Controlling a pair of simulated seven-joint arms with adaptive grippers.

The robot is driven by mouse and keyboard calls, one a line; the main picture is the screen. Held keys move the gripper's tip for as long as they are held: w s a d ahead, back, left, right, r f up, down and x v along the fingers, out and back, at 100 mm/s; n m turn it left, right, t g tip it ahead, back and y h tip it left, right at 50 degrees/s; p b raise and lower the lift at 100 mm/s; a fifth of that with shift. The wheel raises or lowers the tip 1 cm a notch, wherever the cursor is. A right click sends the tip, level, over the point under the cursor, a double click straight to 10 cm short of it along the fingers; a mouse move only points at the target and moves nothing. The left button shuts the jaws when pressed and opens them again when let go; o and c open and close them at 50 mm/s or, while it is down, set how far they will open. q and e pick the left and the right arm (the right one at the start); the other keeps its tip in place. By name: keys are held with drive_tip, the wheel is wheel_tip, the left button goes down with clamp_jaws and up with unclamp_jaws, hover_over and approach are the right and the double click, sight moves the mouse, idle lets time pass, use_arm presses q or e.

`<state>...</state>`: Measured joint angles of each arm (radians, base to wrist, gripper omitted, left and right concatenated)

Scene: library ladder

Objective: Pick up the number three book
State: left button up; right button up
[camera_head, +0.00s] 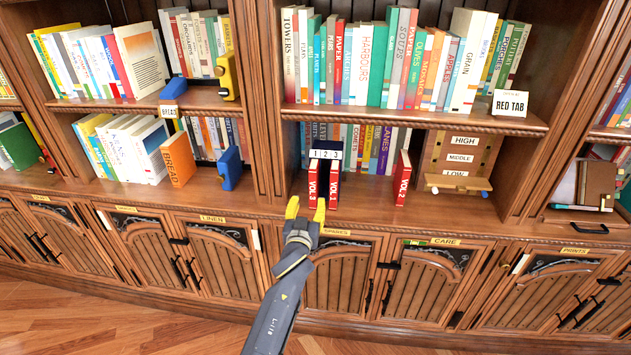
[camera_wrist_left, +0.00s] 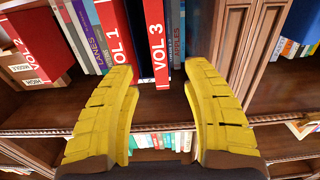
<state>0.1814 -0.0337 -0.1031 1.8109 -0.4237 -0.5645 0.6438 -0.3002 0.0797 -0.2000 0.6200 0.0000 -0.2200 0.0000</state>
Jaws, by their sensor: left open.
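The number three book, a thin red volume marked VOL 3 (camera_head: 313,183), stands upright on the lower shelf, left of the red VOL 1 book (camera_head: 334,184). The red VOL 2 book (camera_head: 402,178) stands apart to the right. In the left wrist view, VOL 3 (camera_wrist_left: 157,42) shows ahead between the fingertips, with VOL 1 (camera_wrist_left: 115,35) to its left. My left gripper (camera_head: 306,210) is open and empty, just in front of and below the VOL 3 book. Its yellow fingers (camera_wrist_left: 160,75) are apart from it. My right gripper is not in view.
A white 1 2 3 card (camera_head: 325,154) sits at the top of VOL 3 and VOL 1. A wooden HIGH, MIDDLE, LOW stand (camera_head: 459,160) is at right. A row of books (camera_head: 375,145) stands behind. The shelf between VOL 1 and VOL 2 is clear.

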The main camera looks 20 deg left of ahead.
sight(314, 181)
use_arm(q)
drive_tip(key=shift+w+a+r, duration=0.1)
drive_tip(key=shift+w+a, duration=0.15)
drive_tip(key=shift+w, duration=1.75)
drive_tip(key=shift+w+a+f, duration=0.1)
drive_tip(key=shift+w+a, duration=0.2)
drive_tip(key=shift+w, duration=1.7)
drive_tip(key=shift+w+a+r, duration=0.1)
drive_tip(key=shift+w+a, duration=0.15)
drive_tip(key=shift+w, duration=1.75)
clamp_jaws()
